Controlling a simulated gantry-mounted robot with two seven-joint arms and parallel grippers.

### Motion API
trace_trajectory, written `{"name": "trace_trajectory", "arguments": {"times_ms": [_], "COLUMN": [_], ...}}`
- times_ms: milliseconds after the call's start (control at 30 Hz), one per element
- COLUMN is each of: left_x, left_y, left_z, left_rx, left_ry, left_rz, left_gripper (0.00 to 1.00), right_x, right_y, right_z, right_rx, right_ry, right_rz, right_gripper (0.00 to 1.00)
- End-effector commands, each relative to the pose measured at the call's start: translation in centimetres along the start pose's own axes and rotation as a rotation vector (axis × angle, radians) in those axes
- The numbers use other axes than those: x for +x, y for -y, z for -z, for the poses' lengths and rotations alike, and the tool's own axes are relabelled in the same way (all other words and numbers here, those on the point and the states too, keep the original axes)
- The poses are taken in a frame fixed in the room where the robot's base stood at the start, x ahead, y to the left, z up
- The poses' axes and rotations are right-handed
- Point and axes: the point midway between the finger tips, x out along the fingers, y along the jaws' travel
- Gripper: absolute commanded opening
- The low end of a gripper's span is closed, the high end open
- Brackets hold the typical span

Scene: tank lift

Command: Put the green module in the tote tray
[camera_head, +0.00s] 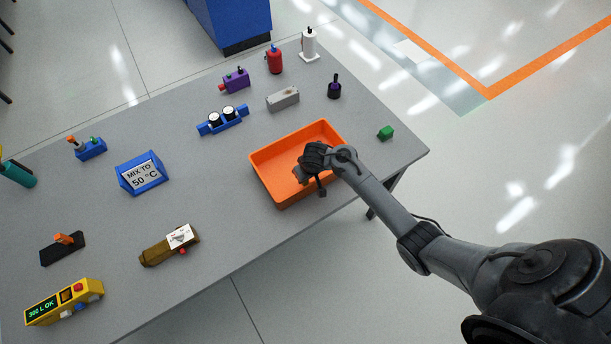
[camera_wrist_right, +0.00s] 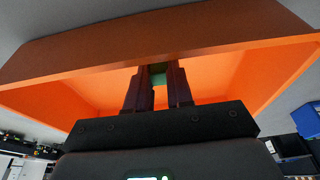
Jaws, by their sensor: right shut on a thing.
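The orange tote tray (camera_head: 263,178) stands on the grey table near its front edge. My right gripper (camera_head: 303,174) is over the inside of the tray in the head view. In the right wrist view the gripper (camera_wrist_right: 158,82) is shut on a small green piece, the green module (camera_wrist_right: 158,74), between its dark fingers. The tray's orange walls (camera_wrist_right: 60,95) surround the fingers there. The module is hidden in the head view, and I cannot tell whether it touches the tray floor. My left gripper is not in view.
A separate green block (camera_head: 386,132) lies right of the tray. A grey box (camera_head: 283,99), a dark bottle (camera_head: 334,87) and a blue holder (camera_head: 223,120) stand behind it. A blue sign (camera_head: 142,174) and a brown device (camera_head: 169,246) are to the left. Bare table lies between them.

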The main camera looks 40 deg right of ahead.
Motion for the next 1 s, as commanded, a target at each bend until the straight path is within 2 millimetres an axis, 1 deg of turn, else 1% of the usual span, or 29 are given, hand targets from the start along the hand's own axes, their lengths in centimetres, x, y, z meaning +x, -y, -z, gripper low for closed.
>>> {"name": "trace_trajectory", "arguments": {"times_ms": [233,367,400,533,567,867,1000], "left_x": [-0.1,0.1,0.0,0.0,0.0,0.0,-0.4], "left_y": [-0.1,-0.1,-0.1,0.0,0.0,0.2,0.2], "left_z": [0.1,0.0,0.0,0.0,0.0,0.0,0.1], "left_rx": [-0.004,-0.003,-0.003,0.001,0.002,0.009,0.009], "left_ry": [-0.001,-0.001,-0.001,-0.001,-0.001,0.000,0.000], "left_rz": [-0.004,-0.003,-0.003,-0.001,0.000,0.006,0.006], "left_gripper": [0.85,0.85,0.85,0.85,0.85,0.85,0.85], "right_x": [0.0,0.3,0.3,0.2,0.2,0.1,-0.8], "right_y": [0.0,0.0,0.0,0.0,0.0,0.0,0.1], "right_z": [0.1,-0.1,0.0,0.0,0.0,0.0,0.1], "right_rx": [0.000,0.000,0.000,0.000,0.000,0.000,0.001], "right_ry": [-0.001,-0.001,-0.001,-0.001,-0.001,-0.001,-0.001], "right_rz": [0.001,0.000,0.000,0.001,0.001,0.001,0.002], "right_gripper": [0.00,0.00,0.24,0.44,0.47,0.47,0.47]}}
